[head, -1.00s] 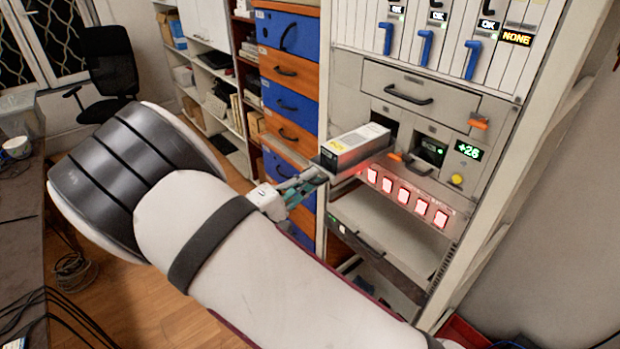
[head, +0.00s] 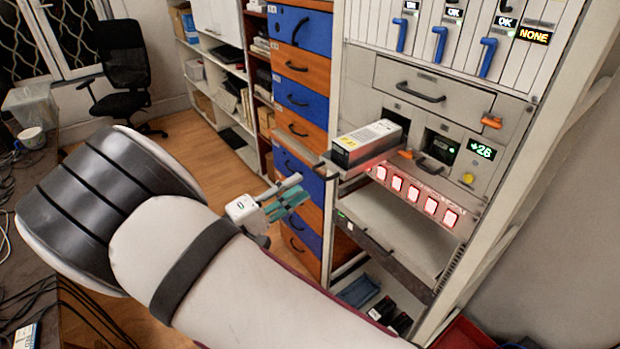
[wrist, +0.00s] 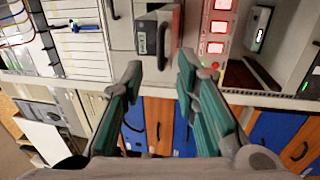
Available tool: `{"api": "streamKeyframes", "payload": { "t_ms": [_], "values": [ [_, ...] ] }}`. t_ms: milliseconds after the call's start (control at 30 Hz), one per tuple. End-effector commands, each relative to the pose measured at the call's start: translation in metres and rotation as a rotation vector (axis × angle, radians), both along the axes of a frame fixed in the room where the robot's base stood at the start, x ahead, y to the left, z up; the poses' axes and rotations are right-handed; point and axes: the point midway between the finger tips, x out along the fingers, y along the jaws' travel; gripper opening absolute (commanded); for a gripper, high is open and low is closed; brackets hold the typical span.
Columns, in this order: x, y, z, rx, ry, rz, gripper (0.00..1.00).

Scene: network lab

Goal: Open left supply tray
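The left supply tray (head: 346,174) stands pulled out from its bay in the rack, above the row of red lit buttons. A pale box-shaped supply unit with a dark front (head: 368,143) rests on it. In the wrist view the unit's front (wrist: 146,37) shows ahead, beyond the fingertips, with a dark loop handle (wrist: 162,48) beside it. My gripper (head: 298,186) is open and empty, in front of the tray and a little lower left of it, apart from it. It also shows in the wrist view (wrist: 161,66), its fingers spread. The tray's rear is hidden by the unit.
A second bay (head: 437,152) with a dark handle is to the right, near a +28 display (head: 482,148). A closed drawer (head: 430,83) is above. An open shelf (head: 395,225) lies below the buttons. Blue and orange drawers (head: 298,68) stand left of the rack.

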Motion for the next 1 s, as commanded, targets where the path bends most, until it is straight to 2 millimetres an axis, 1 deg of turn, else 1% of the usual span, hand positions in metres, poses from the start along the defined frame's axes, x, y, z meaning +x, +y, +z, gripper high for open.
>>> {"api": "streamKeyframes", "payload": {
  "t_ms": [33,200,367,867,967,1000],
  "values": [
    [-0.006,0.009,-0.002,-0.001,0.000,0.003,0.28],
    [-0.021,0.030,-0.006,-0.002,-0.001,0.002,0.28],
    [-0.028,0.039,-0.008,-0.002,-0.001,0.000,0.28],
    [-0.030,0.041,-0.008,-0.002,-0.001,-0.001,0.28],
    [-0.028,0.036,-0.005,0.012,0.009,-0.017,0.28],
    [-0.027,0.030,-0.003,0.026,0.023,-0.036,0.28]
  ]
}}
